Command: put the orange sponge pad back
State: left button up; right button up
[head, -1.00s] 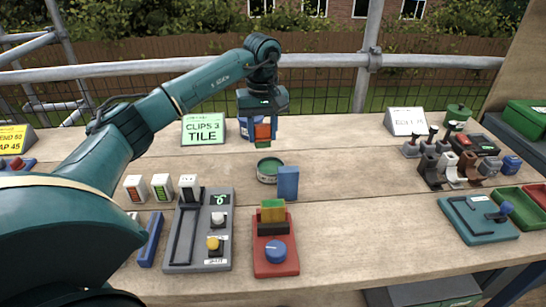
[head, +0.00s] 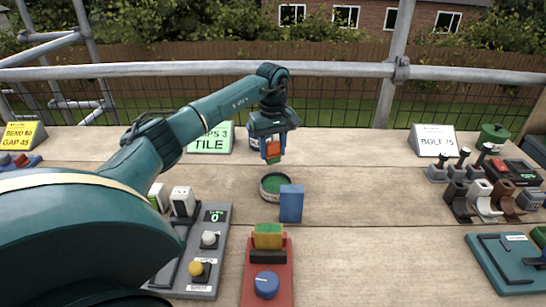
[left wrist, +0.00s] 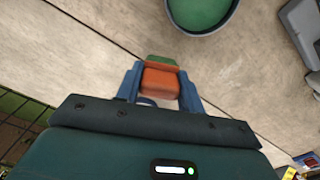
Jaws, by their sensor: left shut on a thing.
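The orange sponge pad (head: 273,148), with a green layer at its lower end, is held in the air by my left gripper (head: 271,140). The blue fingers close on its two sides. In the left wrist view the pad (left wrist: 160,82) sits between the fingers (left wrist: 158,88), its green end pointing away. The gripper is above the bench, just behind a round tin with a green top (head: 276,186), clear of it. My right gripper is out of view.
A blue block (head: 291,204) stands beside the tin. In front is a red device with a blue knob (head: 267,270) and a yellow-green pad (head: 268,236). A grey switch panel (head: 200,250) is left of it. Several small hooks (head: 482,200) crowd the right. The middle right bench is clear.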

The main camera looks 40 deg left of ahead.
aim_at(273, 143)
pick_arm(q)
jog(key=shift+f, duration=1.5)
jog(key=o, duration=0.9)
jog(key=shift+r, duration=0.1)
notch_tip(273, 143, up, 12)
jog(key=shift+r, duration=0.1)
